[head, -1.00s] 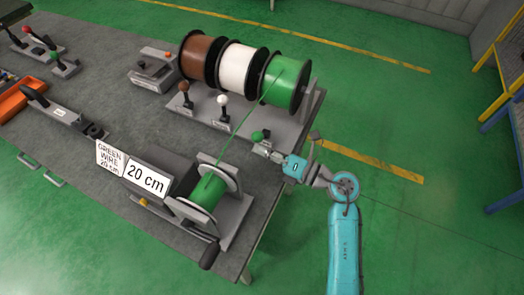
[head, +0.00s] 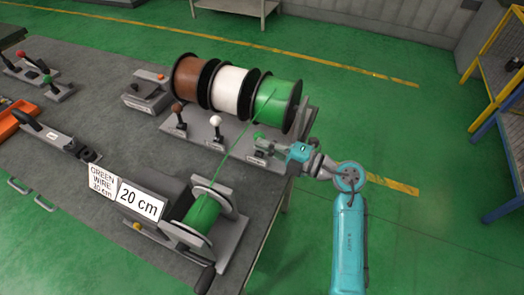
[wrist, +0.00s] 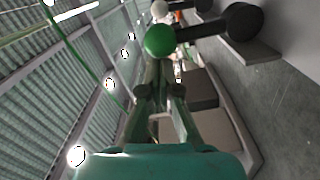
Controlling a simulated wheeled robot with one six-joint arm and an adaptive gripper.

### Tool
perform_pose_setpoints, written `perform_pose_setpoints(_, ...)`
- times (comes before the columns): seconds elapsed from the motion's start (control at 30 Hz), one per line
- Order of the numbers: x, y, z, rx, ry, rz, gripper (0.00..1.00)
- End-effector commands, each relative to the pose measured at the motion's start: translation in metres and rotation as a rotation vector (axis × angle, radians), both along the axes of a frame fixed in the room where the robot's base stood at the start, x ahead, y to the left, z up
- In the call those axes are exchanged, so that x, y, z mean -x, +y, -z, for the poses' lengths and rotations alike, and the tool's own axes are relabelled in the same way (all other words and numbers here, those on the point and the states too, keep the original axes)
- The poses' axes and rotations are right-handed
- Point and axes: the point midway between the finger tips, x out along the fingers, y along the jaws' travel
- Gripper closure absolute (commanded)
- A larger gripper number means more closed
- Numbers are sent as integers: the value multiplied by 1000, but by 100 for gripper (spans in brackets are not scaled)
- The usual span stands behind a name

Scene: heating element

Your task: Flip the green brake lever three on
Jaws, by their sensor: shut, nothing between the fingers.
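The green brake lever's round knob (head: 258,135) is in front of the green wire spool at the right end of the spool stand. In the wrist view the green knob (wrist: 159,40) is just beyond my fingertips, with its dark shaft running right to a dark round pivot. My gripper (head: 268,147) is shut and empty, right beside the lever. In the wrist view my gripper (wrist: 158,68) has its fingers together, close below the knob; I cannot tell whether they touch it. The lever's base is partly hidden by my gripper in the head view.
The white lever (head: 215,120) and brown lever (head: 177,108) stand to the left on the same stand. Behind are the brown (head: 187,80), white (head: 227,92) and green (head: 270,103) spools. Green wire (head: 238,140) runs to a front winding reel (head: 204,212).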

Motion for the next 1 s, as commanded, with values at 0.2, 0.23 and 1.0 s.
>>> perform_pose_setpoints(0.2,-7,-3,-2,2,-5,1,100)
perform_pose_setpoints(0.23,-8,-3,-2,2,-5,1,100)
perform_pose_setpoints(1.0,-12,-4,-4,3,-9,5,100)
